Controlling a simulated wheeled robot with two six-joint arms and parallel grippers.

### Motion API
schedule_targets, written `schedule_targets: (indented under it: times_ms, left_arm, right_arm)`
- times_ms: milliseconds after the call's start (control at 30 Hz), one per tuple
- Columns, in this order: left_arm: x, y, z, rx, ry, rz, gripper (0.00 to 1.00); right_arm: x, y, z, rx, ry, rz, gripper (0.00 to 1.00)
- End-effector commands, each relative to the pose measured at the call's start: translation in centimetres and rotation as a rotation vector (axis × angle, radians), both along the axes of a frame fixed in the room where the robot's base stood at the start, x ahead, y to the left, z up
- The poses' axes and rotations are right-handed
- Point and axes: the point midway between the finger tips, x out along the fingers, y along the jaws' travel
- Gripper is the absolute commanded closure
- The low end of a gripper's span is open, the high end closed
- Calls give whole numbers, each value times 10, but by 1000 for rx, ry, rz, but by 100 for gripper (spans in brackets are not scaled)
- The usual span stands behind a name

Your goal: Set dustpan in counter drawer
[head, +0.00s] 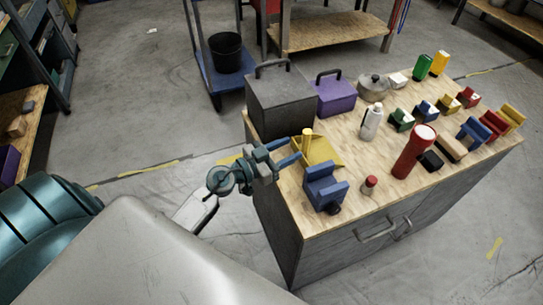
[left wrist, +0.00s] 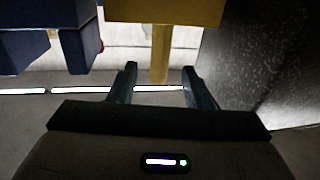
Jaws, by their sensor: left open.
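A yellow dustpan (head: 322,151) lies on the left part of the wooden counter top (head: 350,135), its handle toward my left gripper. My left gripper (head: 290,153) is open at the counter's left edge, right by the dustpan. In the left wrist view, the yellow dustpan handle (left wrist: 160,55) stands between the two open fingers (left wrist: 160,88); I cannot tell whether they touch it. The counter's grey front has a drawer with a handle (head: 377,231), and it looks shut. My right gripper is not in view.
A blue vise-like block (head: 325,187) stands close in front of the dustpan. A dark grey box (head: 282,99) and a purple toolbox (head: 336,97) stand behind it. A red cylinder (head: 414,152), a spray can (head: 371,122) and several coloured blocks fill the right side.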

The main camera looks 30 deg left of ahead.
Motion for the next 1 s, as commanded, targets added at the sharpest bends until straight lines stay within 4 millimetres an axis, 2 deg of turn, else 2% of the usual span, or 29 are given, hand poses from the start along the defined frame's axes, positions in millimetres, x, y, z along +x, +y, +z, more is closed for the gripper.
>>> schedule_targets:
  times_ms: [100, 200, 300, 633, 733, 867, 967, 1000]
  left_arm:
    - [-23, 12, -2, 5, 2, -2, 56]
    - [-35, 19, -2, 4, 0, -2, 56]
    - [-43, 24, -2, 2, 0, -1, 56]
    - [-49, 29, -1, -2, -4, 11, 56]
    - [-45, 38, -6, -14, -22, 75, 56]
    - [-38, 66, -31, -18, -24, 271, 56]
    - [-39, 93, -67, 13, 42, 449, 56]
    - [-42, 102, -86, 35, 87, 513, 56]
  right_arm:
    - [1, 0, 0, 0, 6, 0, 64]
    - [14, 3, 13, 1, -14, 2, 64]
    - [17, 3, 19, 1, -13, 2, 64]
    - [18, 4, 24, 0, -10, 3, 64]
    - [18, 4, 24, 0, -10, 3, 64]
    - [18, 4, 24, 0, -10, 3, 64]
    - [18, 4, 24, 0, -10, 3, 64]
    - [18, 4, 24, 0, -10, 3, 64]
